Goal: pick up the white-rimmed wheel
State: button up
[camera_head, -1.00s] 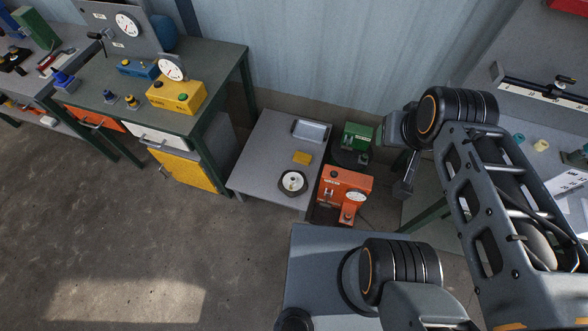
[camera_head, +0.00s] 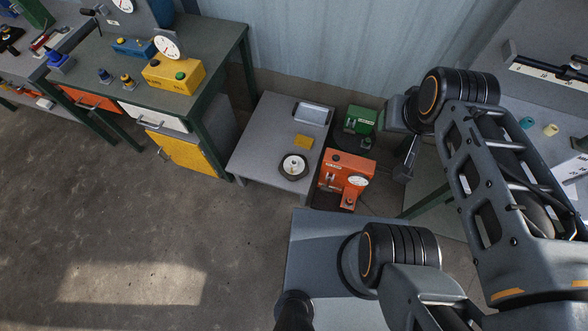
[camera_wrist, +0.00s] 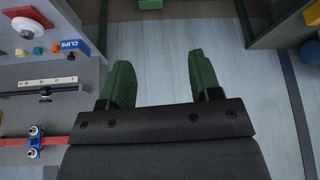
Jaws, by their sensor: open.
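The white-rimmed wheel (camera_head: 293,166) lies flat on a low grey table (camera_head: 262,140) in the head view, a dark tyre around a white centre. It is near the table's front right edge. In the wrist view my gripper (camera_wrist: 157,80) is open, with two green fingers apart and nothing between them. My gripper is well to the right of the wheel and not over it. In the head view the fingers are hard to make out. The wheel does not show in the wrist view.
A workbench (camera_head: 190,95) with a yellow box (camera_head: 173,77) is at the left. Open floor lies in front.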

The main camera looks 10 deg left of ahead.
aim_at(299, 163)
jog(key=k, duration=0.55)
jog(key=u, duration=1)
jog(key=i, duration=0.95)
jog(key=u, duration=1)
jog(key=i, duration=0.2)
jog(key=u, duration=0.05)
